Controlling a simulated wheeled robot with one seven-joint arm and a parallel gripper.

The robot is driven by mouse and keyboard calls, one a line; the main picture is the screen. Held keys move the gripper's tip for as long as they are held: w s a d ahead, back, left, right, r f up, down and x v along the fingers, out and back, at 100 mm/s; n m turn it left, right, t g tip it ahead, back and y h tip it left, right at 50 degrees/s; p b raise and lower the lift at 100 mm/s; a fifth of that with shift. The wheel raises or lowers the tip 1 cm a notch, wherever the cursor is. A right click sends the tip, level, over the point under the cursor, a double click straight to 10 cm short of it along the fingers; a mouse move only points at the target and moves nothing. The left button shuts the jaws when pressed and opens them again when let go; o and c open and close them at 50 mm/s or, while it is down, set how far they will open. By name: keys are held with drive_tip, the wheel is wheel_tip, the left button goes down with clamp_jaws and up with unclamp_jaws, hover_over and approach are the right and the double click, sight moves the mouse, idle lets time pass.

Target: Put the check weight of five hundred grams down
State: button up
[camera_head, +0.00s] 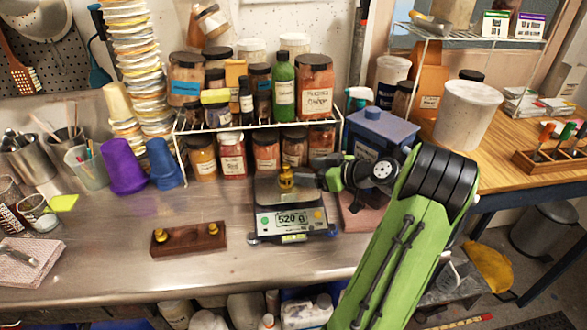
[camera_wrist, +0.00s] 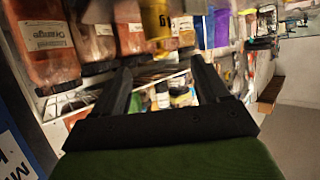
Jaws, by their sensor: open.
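A brass check weight (camera_head: 286,178) stands upright on the pan of the scale (camera_head: 291,221), whose display seems to read about 520 g. My gripper (camera_head: 308,179) is just right of the weight in the head view; whether it touches it I cannot tell. In the wrist view my gripper (camera_wrist: 163,82) has its two dark fingers spread, with no weight seen between them. A dark wooden block (camera_head: 187,240) left of the scale holds two smaller brass weights, one at each end.
A white wire rack (camera_head: 257,128) full of jars stands close behind the scale. A blue-lidded box (camera_head: 379,128) is behind my arm at right. Purple and blue cups (camera_head: 124,166) stand at left. The steel bench (camera_head: 120,275) is clear around the wooden block.

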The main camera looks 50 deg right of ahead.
drive_tip(key=w+a+r+n+g, duration=0.1)
drive_tip(key=a+g, duration=0.1)
drive_tip(key=a, duration=0.6)
drive_tip(key=w+a+r+g+y, duration=0.1)
drive_tip(key=a+r+g, duration=0.1)
drive_tip(key=a, duration=0.6)
drive_tip(key=w+a+r+n+g, duration=0.1)
drive_tip(key=a+g, duration=0.2)
drive_tip(key=a, duration=0.5)
drive_tip(key=s+a+m+h, duration=0.1)
drive_tip(key=s+a, duration=0.4)
drive_tip(key=s, duration=0.4)
drive_tip(key=s+a+r+m+h, duration=0.1)
drive_tip(key=s+a+m, duration=0.1)
drive_tip(key=s+a, duration=0.4)
drive_tip(key=s, duration=0.2)
drive_tip(key=shift+s+a+r+g, duration=0.25)
drive_tip(key=shift+s+r+g, duration=0.05)
drive_tip(key=shift+s+g, duration=0.1)
drive_tip(key=shift+w, duration=0.1)
wheel_tip(320, 180, up, 3)
drive_tip(key=p, duration=0.2)
drive_tip(key=shift+f+p, duration=0.2)
drive_tip(key=shift+p, duration=0.1)
